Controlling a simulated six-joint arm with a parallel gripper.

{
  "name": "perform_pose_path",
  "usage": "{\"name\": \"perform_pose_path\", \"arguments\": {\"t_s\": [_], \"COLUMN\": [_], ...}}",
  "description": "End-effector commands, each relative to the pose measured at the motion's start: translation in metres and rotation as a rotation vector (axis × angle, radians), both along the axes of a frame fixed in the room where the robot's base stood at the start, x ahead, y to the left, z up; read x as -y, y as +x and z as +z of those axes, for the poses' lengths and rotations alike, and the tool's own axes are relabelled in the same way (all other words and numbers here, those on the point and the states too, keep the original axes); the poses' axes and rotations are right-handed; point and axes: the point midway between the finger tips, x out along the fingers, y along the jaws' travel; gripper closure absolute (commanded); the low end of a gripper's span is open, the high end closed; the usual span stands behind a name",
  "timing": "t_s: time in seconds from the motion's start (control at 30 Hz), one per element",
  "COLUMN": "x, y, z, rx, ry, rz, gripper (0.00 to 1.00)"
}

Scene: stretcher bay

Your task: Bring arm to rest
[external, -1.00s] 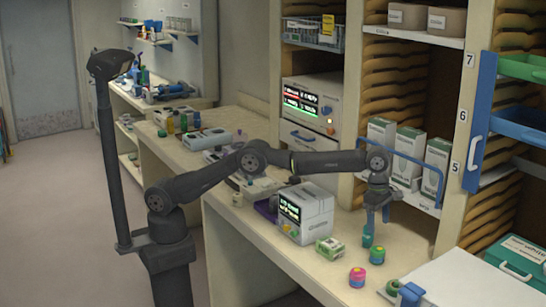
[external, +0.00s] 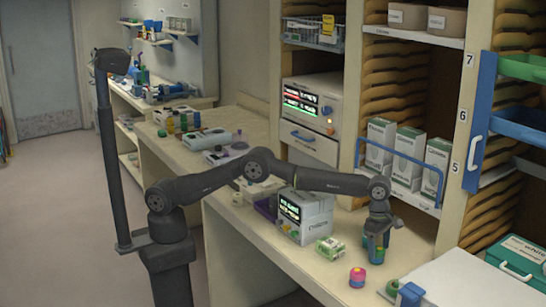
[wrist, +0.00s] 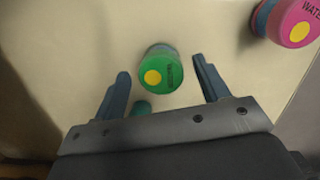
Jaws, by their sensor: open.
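My gripper (external: 377,245) hangs pointing down from the bent arm over the front part of the counter. In the wrist view its two blue-grey fingers (wrist: 163,86) are spread apart. A container with a green lid (wrist: 160,68) and a yellow dot stands between and slightly beyond the fingertips, with gaps on both sides. It also shows low between the fingers in the external view (external: 378,256), partly hidden by them. A smaller teal thing (wrist: 141,107) is partly hidden near the left finger.
A pink-lidded container (external: 357,277) stands close by, also at the wrist view's upper right (wrist: 297,22). Shelves with white cartons (external: 409,155) and a blue rail rise behind.

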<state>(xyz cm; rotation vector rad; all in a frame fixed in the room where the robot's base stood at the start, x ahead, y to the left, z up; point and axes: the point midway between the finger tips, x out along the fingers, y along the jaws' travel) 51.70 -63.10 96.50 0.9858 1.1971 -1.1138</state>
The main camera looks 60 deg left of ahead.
Motion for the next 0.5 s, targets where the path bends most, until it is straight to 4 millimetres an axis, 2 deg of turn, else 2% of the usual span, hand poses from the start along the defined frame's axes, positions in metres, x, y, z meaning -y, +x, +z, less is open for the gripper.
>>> {"name": "perform_pose_path", "arguments": {"t_s": [0.17, 0.5], "x": [0.0002, 0.0], "y": [0.0001, 0.0], "z": [0.0068, 0.0052], "rx": [0.0, 0.0], "ry": [0.0, 0.0], "rz": [0.0, 0.0], "gripper": [0.32, 0.32]}}
